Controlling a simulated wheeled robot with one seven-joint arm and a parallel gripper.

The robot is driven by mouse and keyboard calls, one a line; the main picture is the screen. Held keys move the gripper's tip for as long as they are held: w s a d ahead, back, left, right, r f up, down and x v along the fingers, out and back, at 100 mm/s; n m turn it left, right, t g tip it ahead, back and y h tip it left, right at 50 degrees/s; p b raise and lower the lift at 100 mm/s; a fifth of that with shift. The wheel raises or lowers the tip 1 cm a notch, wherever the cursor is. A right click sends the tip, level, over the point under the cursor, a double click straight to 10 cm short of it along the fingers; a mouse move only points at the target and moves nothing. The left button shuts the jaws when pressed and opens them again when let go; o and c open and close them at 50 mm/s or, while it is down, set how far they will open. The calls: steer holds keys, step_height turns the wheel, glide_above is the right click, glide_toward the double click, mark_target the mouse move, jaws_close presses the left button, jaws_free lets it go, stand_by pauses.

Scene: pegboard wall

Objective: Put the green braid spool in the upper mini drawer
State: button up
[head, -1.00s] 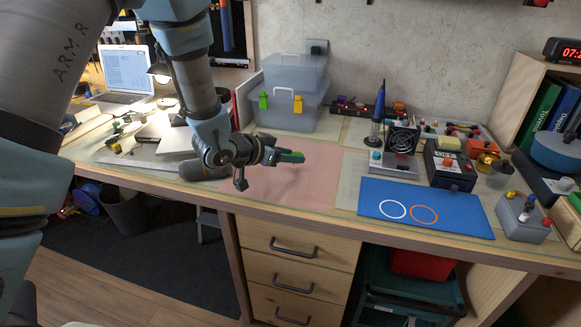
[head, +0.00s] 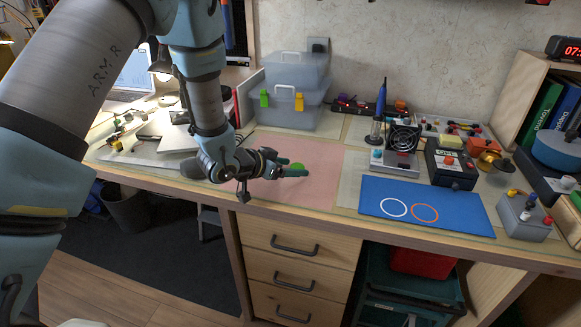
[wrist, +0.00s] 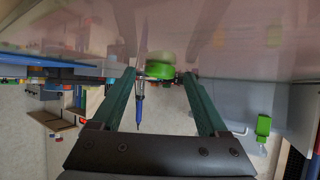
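The green braid spool (head: 298,167) is a small bright green round piece at the pink mat, partly hidden by my fingers in the head view. In the wrist view the spool (wrist: 160,66) shows between the tips of my two dark green fingers, with a gap on each side. My gripper (head: 293,168) is open and low over the mat, with its fingers about the spool. I cannot tell whether a finger touches it. I cannot make out a mini drawer in these frames.
The pink mat (head: 316,188) is otherwise clear. Grey lidded boxes (head: 290,116) with green and yellow clips stand behind it. A blue mat (head: 455,207), a soldering iron (head: 379,108) and a small fan (head: 403,139) are to the right. Wooden drawers (head: 315,265) are below the desk.

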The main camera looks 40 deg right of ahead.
steer(key=shift+r, duration=0.15)
steer(key=b+v, duration=0.1)
steer(key=v, duration=1.1)
steer(key=w+a+t, duration=0.1)
steer(key=w, duration=0.1)
steer(key=w+a+n+t+y, duration=0.1)
steer(key=w+a, duration=0.1)
steer(key=w+a+n, duration=0.1)
steer(key=w+a, duration=0.1)
steer(key=shift+w+r+t+y, duration=0.15)
steer(key=shift+t+y, duration=0.15)
steer(key=shift+t, duration=0.1)
steer(key=w+a+n+t+y, duration=0.3)
steer(key=w+a+n+y, duration=0.3)
steer(key=a, duration=0.6)
steer(key=s+a+r+n+g+y, duration=0.2)
steer(key=a+n+y, duration=0.2)
steer(key=a, duration=1.4)
steer(key=shift+n, duration=0.8)
steer(key=shift+o, duration=0.5)
steer(key=s+a+r+n+g, duration=0.1)
steer(key=s+a+n+g, duration=0.1)
steer(key=s+a, duration=0.2)
steer(key=shift+s+a+n, duration=0.2)
steer(key=shift+s+n, duration=0.2)
steer(key=shift+s, duration=0.3)
steer(key=shift+s+r+g, duration=0.2)
steer(key=shift+s+g, duration=0.05)
steer(key=shift+g, duration=0.05)
